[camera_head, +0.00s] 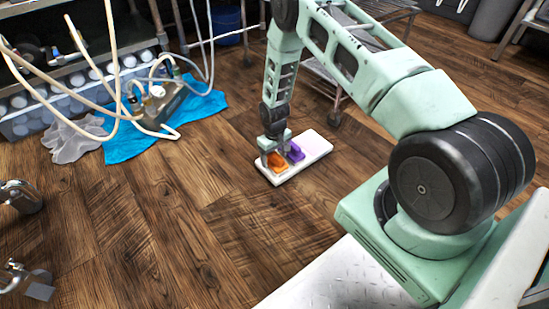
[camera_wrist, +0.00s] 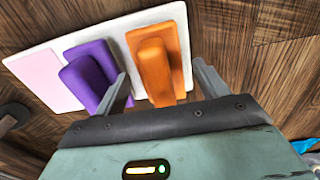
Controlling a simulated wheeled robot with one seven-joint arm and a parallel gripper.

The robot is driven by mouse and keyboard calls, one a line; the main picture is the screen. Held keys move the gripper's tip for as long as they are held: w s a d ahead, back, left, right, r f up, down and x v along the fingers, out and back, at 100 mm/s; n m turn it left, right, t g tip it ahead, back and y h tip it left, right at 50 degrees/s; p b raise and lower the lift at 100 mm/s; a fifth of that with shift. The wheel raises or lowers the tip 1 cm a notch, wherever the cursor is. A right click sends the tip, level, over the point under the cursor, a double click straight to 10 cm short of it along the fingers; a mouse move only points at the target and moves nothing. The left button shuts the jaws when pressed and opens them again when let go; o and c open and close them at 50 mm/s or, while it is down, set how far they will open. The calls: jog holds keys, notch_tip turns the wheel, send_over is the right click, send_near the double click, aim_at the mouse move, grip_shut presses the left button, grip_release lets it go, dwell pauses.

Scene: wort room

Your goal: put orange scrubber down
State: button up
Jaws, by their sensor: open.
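The orange scrubber (camera_head: 279,189) rests on a pale flat board (camera_head: 318,143) on the wooden floor. In the wrist view the orange scrubber (camera_wrist: 172,45) has a raised handle that lies between the two fingers of my gripper (camera_wrist: 160,85). The fingers are open, with gaps on both sides of the handle. A purple scrubber (camera_wrist: 88,75) lies beside it on the same board (camera_wrist: 42,55), close to the left finger; it also shows in the head view (camera_head: 295,153). My gripper (camera_head: 272,155) is low over the board.
A blue cloth (camera_head: 125,148) with a pump (camera_head: 165,100) and pale hoses lies at the back left, beside a grey cloth (camera_head: 75,140). A wheeled metal cart (camera_head: 345,75) stands behind. Metal fittings (camera_head: 25,280) are at the left edge. The floor in front is clear.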

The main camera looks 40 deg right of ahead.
aim_at(274, 153)
notch_tip(274, 153, up, 9)
jog(key=p, duration=0.4)
jog(key=shift+r, duration=0.15)
jog(key=shift+a+r, duration=0.2)
jog(key=shift+r, duration=0.1)
jog(key=s+a+r+n+y, duration=0.15)
jog(key=s+a+r, duration=0.25)
jog(key=a+r, duration=0.65)
jog(key=s+a+r+n, duration=0.2)
jog(key=s+a+r, duration=0.1)
jog(key=a+r, duration=0.8)
jog(key=s+a+r+n, duration=0.2)
jog(key=s+r, duration=0.4)
jog(key=s, duration=0.5)
jog(key=s+a+r+n, duration=0.1)
jog(key=s+r, duration=0.5)
jog(key=s, duration=0.6)
jog(key=shift+s+a+r+n+h, duration=0.35)
jog(key=shift+a+r+h, duration=0.1)
jog(key=shift+a, duration=0.25)
jog(key=shift+w, duration=0.1)
